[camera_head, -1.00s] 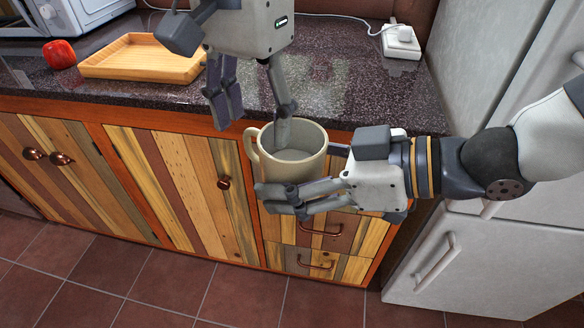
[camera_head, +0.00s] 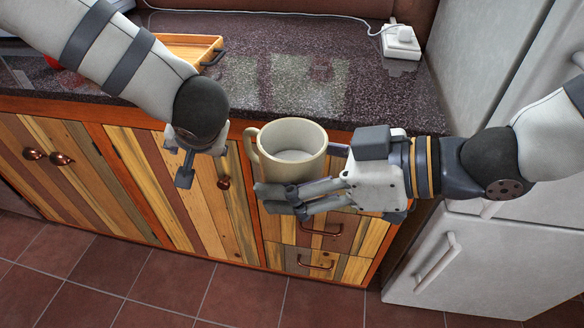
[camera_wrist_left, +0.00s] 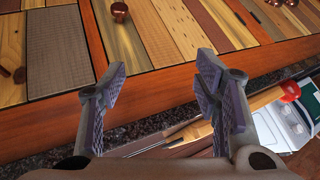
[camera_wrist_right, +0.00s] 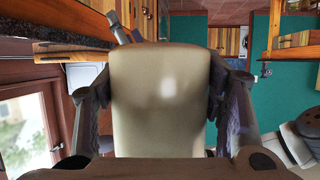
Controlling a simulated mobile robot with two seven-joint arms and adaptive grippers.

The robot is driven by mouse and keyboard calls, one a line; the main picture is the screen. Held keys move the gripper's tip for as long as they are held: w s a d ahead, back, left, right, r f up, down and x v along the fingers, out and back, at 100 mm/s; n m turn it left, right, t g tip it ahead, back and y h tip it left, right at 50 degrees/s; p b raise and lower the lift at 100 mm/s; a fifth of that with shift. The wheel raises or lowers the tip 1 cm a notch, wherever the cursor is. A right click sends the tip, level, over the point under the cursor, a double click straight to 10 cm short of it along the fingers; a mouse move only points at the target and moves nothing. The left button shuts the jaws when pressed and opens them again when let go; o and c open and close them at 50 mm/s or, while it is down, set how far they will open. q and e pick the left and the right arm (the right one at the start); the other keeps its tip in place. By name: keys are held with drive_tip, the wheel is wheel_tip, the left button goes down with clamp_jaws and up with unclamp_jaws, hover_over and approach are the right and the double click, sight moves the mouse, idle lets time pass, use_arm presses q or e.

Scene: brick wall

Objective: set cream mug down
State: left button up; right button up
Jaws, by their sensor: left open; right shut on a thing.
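The cream mug (camera_head: 292,168) is upright with its mouth up, in front of the counter's front edge in the head view. My right gripper (camera_head: 276,198) is shut on it, and its fingers show on both sides of the mug (camera_wrist_right: 162,110) in the right wrist view. The mug's handle points left, and the inside looks empty. My left gripper (camera_head: 184,168) is left of the mug, apart from it, and partly hidden behind its own wrist. In the left wrist view its fingers (camera_wrist_left: 160,88) are spread with nothing between them.
The dark speckled counter (camera_head: 290,80) has clear room in its middle. A wooden tray (camera_head: 188,42) stands at the back left, partly behind my left arm. A white power adapter (camera_head: 401,42) with a cable lies at the back right. A white fridge (camera_head: 480,70) stands on the right.

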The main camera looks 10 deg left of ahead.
use_arm(q)
drive_tip(key=s+f+m+g+h, duration=0.1)
drive_tip(key=s+f+g+h, duration=0.15)
drive_tip(key=s+f, duration=1.4)
drive_tip(key=s+d+f+g+h, duration=0.1)
drive_tip(key=s+f+g, duration=0.1)
drive_tip(key=s, duration=0.7)
drive_tip(key=s+d+f+g+h, duration=0.1)
drive_tip(key=s+f+g, duration=0.2)
drive_tip(key=s, duration=0.5)
drive_tip(key=shift+s+f+n, duration=0.3)
drive_tip(key=shift+s+f, duration=0.05)
drive_tip(key=shift+f, duration=0.45)
